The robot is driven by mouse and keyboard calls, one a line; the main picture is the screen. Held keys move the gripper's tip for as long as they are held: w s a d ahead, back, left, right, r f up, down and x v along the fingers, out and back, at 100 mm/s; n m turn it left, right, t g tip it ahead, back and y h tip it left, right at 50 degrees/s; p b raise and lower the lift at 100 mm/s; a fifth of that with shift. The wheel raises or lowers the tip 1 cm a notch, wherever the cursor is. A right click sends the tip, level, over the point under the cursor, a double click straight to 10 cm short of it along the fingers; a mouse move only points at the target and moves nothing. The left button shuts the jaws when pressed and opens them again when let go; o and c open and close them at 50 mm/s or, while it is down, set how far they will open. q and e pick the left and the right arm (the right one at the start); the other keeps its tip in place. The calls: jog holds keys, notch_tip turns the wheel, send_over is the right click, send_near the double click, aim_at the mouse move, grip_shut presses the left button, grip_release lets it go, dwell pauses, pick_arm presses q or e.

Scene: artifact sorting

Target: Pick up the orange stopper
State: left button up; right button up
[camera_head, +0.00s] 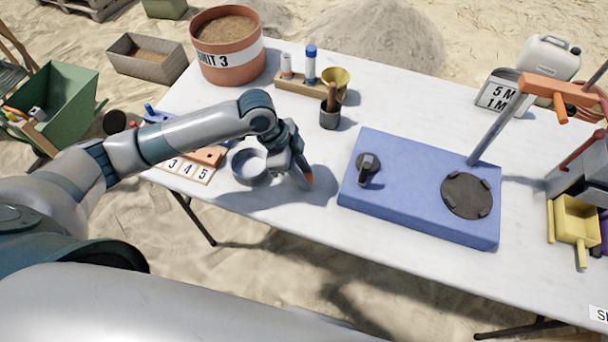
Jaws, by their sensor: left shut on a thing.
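The gripper is just right of a round blue-grey dish (250,166) and left of the blue board. I cannot tell how far the stopper is above the table. My right gripper is not in view.
The blue board (405,215) with a black disc and a post stands right of the gripper. A dark cup (330,118) with tools and a wooden rack (300,84) stand behind. Numbered cards (187,172) lie at left. A yellow scoop (575,220) is at far right.

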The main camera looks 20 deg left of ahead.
aim_at(312, 177)
pick_arm(q)
jog(key=shift+r, duration=0.45)
notch_tip(312, 177, up, 2)
jog(key=shift+w+r+b, duration=0.1)
jog(key=shift+r+b, duration=0.15)
jog(key=shift+b, duration=0.15)
jog(key=s+d+r+b, duration=0.1)
jog(key=s+d+r, duration=0.6)
jog(key=s+d, duration=0.1)
jog(key=shift+s, duration=0.4)
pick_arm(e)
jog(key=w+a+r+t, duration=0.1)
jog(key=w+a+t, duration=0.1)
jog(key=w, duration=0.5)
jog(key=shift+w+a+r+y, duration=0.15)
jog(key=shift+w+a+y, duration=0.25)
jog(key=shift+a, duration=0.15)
pick_arm(q)
jog(key=shift+a, duration=0.1)
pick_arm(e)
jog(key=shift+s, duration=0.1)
